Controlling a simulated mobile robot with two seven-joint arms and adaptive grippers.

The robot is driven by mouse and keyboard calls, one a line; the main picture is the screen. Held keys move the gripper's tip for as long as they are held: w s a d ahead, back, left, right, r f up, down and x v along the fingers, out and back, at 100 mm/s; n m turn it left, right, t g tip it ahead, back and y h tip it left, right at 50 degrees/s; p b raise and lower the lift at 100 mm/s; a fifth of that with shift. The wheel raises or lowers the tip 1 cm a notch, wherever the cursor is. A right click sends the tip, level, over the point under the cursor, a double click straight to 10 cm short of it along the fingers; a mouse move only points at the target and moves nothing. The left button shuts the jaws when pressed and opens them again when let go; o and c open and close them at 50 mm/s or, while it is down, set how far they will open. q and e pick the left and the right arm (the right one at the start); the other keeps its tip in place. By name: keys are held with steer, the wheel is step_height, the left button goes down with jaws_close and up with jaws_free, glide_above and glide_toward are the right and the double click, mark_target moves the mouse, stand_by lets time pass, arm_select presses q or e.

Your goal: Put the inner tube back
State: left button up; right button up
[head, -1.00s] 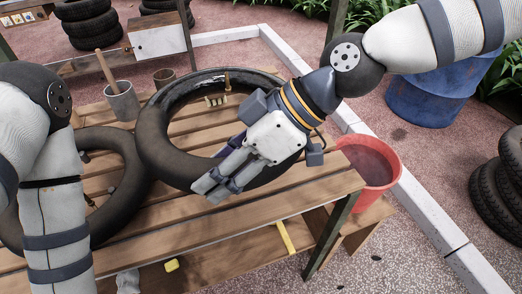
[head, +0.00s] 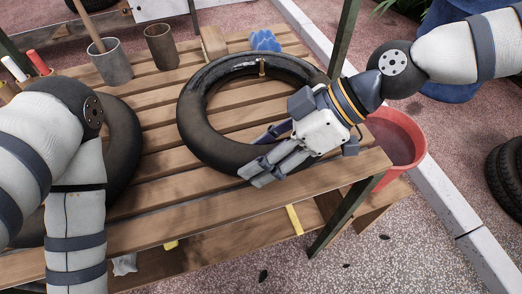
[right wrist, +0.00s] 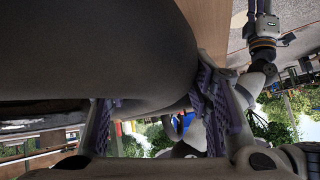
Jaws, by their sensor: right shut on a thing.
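The inner tube (head: 205,148) is a black ring with a brass valve stem (head: 262,67) on its far side. It is over the right part of the slatted bench; I cannot tell if it touches the slats all round. My right gripper (head: 262,172) is shut on the tube's near right side. In the right wrist view the tube (right wrist: 110,45) fills the upper left, between the fingers (right wrist: 155,105). A second black ring (head: 122,150), tyre or tube, lies on the left of the bench, partly behind my left arm. My left gripper is out of view.
The wooden bench (head: 230,205) also holds a grey cup (head: 112,65) with a handle in it, a brown tin (head: 161,47), a wooden block (head: 213,42) and a blue cloth or glove (head: 265,40). A red bucket (head: 405,150) stands off the bench's right end.

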steer(key=o, duration=1.2)
steer(key=shift+s+a, duration=0.1)
steer(key=shift+r, duration=0.1)
steer(key=p+v, duration=0.1)
steer(key=v, duration=1.1)
steer(key=shift+r, duration=0.15)
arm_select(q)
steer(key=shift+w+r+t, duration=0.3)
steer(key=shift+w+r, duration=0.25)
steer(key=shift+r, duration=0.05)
